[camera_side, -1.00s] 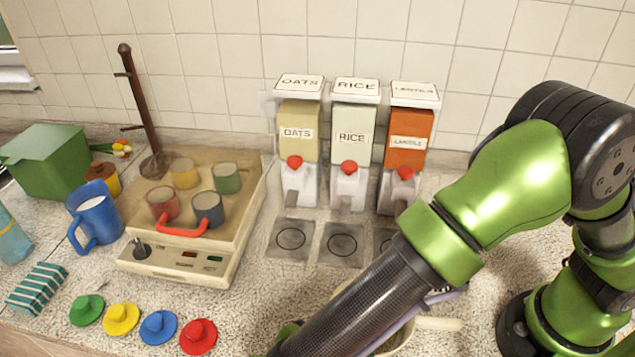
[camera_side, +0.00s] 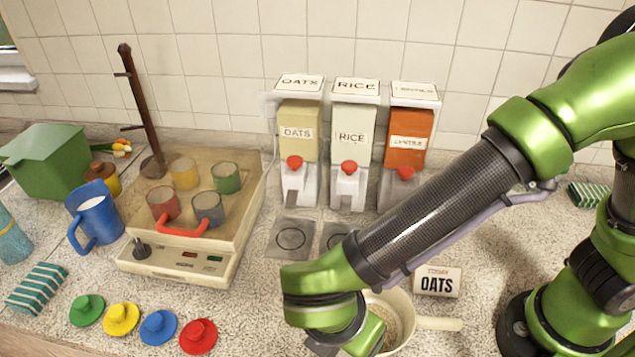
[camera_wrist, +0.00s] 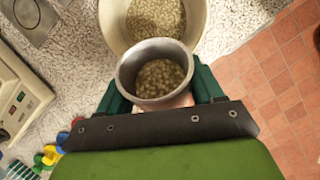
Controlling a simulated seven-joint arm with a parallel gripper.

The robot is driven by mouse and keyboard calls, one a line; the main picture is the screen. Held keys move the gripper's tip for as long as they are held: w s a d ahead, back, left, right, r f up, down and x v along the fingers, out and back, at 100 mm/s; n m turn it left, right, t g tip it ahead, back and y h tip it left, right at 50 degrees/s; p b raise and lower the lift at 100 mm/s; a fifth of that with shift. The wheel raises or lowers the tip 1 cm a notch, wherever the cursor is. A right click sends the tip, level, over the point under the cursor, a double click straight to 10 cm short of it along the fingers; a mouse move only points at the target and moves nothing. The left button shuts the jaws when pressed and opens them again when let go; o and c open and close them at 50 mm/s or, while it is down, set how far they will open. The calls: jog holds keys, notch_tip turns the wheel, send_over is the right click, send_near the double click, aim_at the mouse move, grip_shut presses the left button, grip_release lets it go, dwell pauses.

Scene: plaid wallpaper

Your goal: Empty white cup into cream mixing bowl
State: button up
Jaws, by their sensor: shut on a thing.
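The cup (camera_wrist: 153,50), pale grey with a metallic look in the wrist view, holds pale grains. My gripper (camera_wrist: 160,92) is shut on it, with one green finger on each side. The cream mixing bowl (camera_wrist: 106,28) lies just beyond the cup in the wrist view, with similar grains inside. The cup's rim overlaps the bowl's near edge in that view; the height between them cannot be told. In the side view the bowl (camera_side: 408,312) stands at the bottom centre, partly behind my wrist. The cup and my fingertips are hidden there.
An OATS card (camera_side: 437,282) stands behind the bowl. Dispensers for oats (camera_side: 297,135), rice (camera_side: 352,140) and lentils (camera_side: 408,140) stand at the wall. A tray appliance (camera_side: 190,225) with several cups is left, with coloured lids (camera_side: 158,327) in front. A blue jug (camera_side: 95,215) stands farther left.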

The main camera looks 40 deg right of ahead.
jog(key=shift+f+g+y, duration=0.3)
jog(key=shift+y, duration=0.4)
jog(key=shift+d+r+g+y, duration=0.1)
jog(key=shift+r+g+y, duration=0.15)
jog(key=shift+y, duration=0.55)
jog(key=shift+d+r+g+y, duration=0.15)
jog(key=shift+r+y, duration=0.2)
jog(key=shift+y, duration=0.45)
jog(key=shift+w+d+f+g+y, duration=0.15)
jog(key=shift+w+d+f+y, duration=0.1)
jog(key=shift+d+y, duration=0.2)
jog(key=shift+w+d+f+g+y, duration=0.15)
jog(key=shift+d+f+y, duration=0.1)
jog(key=shift+d+y, duration=0.2)
jog(key=shift+r+g+y, duration=0.3)
jog(key=shift+r+y, duration=0.05)
jog(key=shift+y, duration=0.65)
jog(key=shift+d+r+y, duration=0.15)
jog(key=shift+d+y, duration=0.05)
jog(key=shift+y, duration=0.4)
jog(key=shift+w+d+r+g+y+p, duration=0.1)
jog(key=shift+d+g+y+p, duration=0.15)
jog(key=shift+y, duration=0.4)
jog(key=shift+d+r+g+y+p, duration=0.2)
jog(key=shift+g+y, duration=0.1)
jog(key=shift+y, duration=0.3)
jog(key=shift+w+d+r+g+y+p, duration=0.15)
jog(key=shift+g+y+p, duration=0.1)
jog(key=shift+y, duration=0.4)
